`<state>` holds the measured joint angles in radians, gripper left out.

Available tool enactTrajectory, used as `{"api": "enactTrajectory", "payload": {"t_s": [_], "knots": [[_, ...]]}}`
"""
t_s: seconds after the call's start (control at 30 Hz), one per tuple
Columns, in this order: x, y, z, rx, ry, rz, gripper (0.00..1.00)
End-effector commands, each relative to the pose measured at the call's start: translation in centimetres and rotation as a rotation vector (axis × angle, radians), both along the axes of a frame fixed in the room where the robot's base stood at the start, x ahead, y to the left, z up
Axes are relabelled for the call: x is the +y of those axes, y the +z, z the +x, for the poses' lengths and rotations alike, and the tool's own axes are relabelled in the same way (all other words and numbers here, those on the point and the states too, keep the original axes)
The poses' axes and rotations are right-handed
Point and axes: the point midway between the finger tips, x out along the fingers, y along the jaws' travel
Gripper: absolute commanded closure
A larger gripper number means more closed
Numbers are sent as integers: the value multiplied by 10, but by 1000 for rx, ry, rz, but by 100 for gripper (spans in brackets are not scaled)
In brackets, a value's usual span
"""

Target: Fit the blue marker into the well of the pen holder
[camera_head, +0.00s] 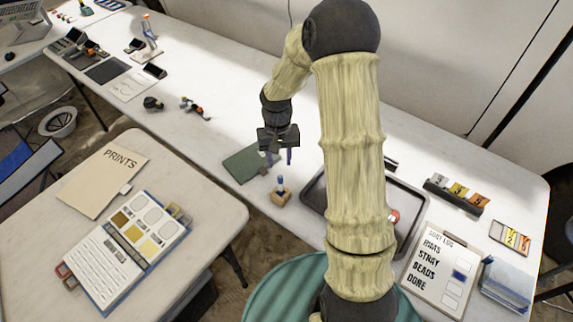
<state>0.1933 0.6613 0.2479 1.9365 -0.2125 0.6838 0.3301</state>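The pen holder (281,198) is a small tan block near the front edge of the long white table. A small upright blue piece, which looks like the blue marker (280,182), stands at the holder's top. It appears to be in the well, but the picture is too small to tell how deep it sits. My gripper (279,158) points down, above the marker in the picture. Its two fingers are apart with nothing visible between them, and it appears clear of the marker and holder.
A green mat or book (243,166) lies left of the holder. A dark tray (408,238) is right of it, partly hidden by my arm. A clipboard (437,285) and a block with coloured tabs (457,195) are farther right. Small tools (195,108) lie toward the back left.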

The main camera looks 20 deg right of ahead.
Motion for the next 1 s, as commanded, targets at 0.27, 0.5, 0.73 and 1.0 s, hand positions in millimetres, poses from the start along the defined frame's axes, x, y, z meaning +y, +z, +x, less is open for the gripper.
{"api": "enactTrajectory", "payload": {"t_s": [0.27, 0.5, 0.73, 1.0], "knots": [[2, 55, -49, -118, 68, -22, 63], [2, 94, -108, -249, 119, -29, 63], [1, 110, -148, -339, 141, -26, 63], [1, 110, -151, -346, 143, -24, 63]]}}
